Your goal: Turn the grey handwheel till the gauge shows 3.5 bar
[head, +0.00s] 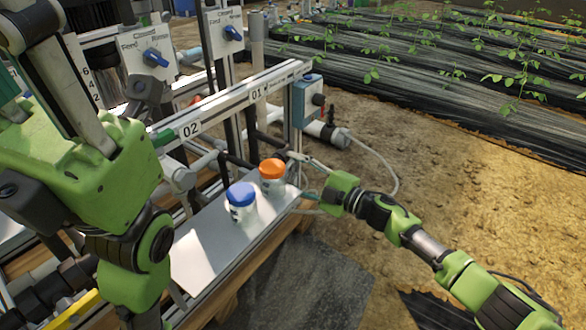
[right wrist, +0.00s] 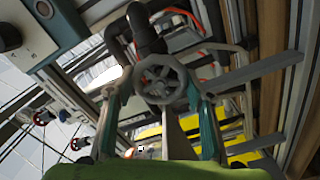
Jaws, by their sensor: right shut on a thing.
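The grey handwheel (right wrist: 163,80) is a small spoked wheel on a dark pipe fitting in the right wrist view. My right gripper (right wrist: 160,98) has one finger on each side of it and is shut on its rim. In the head view my right gripper (head: 302,176) reaches the pipework at the shelf's far end. I cannot make out the handwheel there. My left gripper (head: 50,65) is close to the head camera at the upper left, away from the wheel; its fingertips are not clearly seen. I cannot find a readable pressure gauge in either view.
Bare soil (head: 480,190) lies to the right.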

